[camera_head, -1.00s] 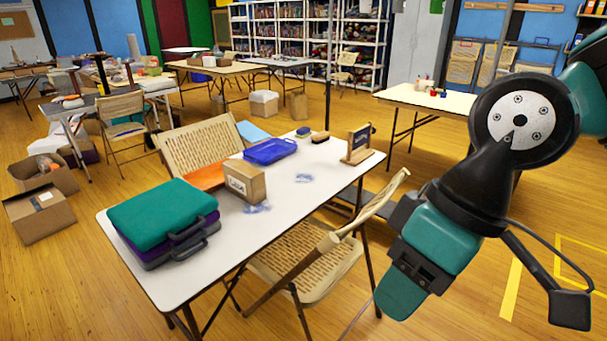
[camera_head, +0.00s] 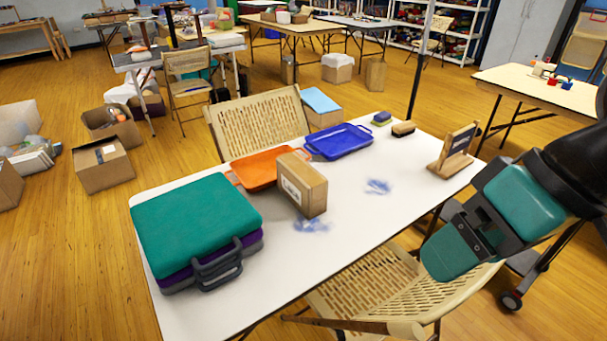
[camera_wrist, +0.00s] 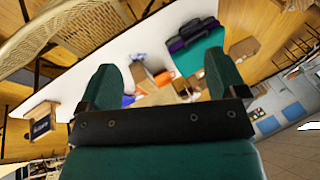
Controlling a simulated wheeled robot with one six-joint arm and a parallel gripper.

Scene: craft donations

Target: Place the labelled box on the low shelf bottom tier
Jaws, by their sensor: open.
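The labelled box (camera_head: 303,186) is a brown cardboard carton with a pale label on its side. It stands upright on the white table (camera_head: 330,240), beside the orange tray and the stacked cases. My gripper (camera_head: 452,252) is at the right, above a folding chair by the table's edge, well apart from the box. In the wrist view my gripper (camera_wrist: 163,78) shows two teal fingers spread wide with nothing held between them. The table lies beyond them, tilted in the picture. I cannot make out a low shelf for certain in either view.
On the table are a teal case (camera_head: 195,220) on a purple one, an orange tray (camera_head: 262,167), a blue tray (camera_head: 338,141), a brush (camera_head: 403,128) and a wooden sign stand (camera_head: 456,152). Folding chairs (camera_head: 375,295) flank the table. Open floor lies at the left front.

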